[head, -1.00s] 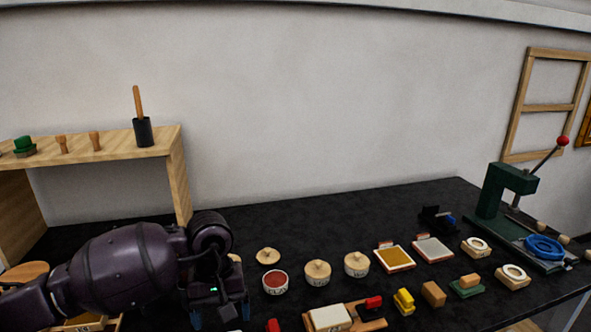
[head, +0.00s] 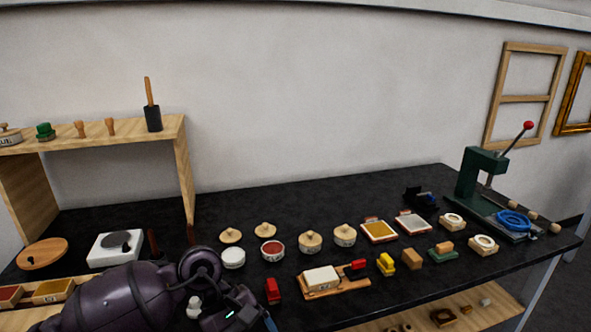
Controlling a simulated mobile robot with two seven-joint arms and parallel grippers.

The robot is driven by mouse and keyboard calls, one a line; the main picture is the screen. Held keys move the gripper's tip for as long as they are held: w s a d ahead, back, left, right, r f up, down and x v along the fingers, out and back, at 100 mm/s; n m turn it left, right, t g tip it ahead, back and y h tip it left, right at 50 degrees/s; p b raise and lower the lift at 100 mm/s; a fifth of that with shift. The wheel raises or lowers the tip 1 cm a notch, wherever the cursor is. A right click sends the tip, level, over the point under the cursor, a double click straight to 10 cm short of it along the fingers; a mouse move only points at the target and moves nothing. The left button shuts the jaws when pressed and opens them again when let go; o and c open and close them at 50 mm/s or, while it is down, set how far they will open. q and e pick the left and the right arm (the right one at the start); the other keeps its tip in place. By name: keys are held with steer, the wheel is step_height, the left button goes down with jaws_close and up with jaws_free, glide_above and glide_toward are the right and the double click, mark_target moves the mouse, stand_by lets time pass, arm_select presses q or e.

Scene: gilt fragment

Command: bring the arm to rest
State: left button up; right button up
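My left arm (head: 135,298) comes in from the lower left, low in front of the black table (head: 300,212). Its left gripper (head: 262,322) is at the bottom edge of the view, partly cut off; its fingertips do not show clearly. I cannot see anything held in it. My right gripper is not in view.
Several small jars, including an open one with red contents (head: 272,250), stand right of the arm. A red block (head: 272,290) is close to the gripper. A white hot plate (head: 115,248) stands behind the arm. A green press (head: 482,180) stands at the right. A lower shelf (head: 465,310) shows below.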

arm_select(q)
steer(key=s+d+r+n+t+h, duration=0.1)
steer(key=s+d+r+n+h, duration=0.15)
steer(key=n+h, duration=0.4)
steer(key=s+d+r+n+t+h, duration=0.1)
steer(key=d+n+h, duration=0.2)
steer(key=n+h, duration=0.35)
steer(key=a+f+m+t+y, duration=0.4)
steer(key=a+m+t, duration=0.2)
steer(key=m, duration=0.5)
steer(key=w+a+f+m+t+y, duration=0.1)
steer(key=a+f+m+t+y, duration=0.35)
steer(key=m, duration=0.75)
steer(key=a+f+m+t+y, duration=0.2)
steer(key=a+m+t+y, duration=0.35)
steer(key=m+t, duration=0.45)
steer(key=s+a+f+n+g+y, duration=0.5)
steer(key=s+a+f+n+g, duration=0.2)
steer(key=s+f+n, duration=0.5)
steer(key=shift+a+f, duration=0.55)
steer(key=shift+a, duration=0.6)
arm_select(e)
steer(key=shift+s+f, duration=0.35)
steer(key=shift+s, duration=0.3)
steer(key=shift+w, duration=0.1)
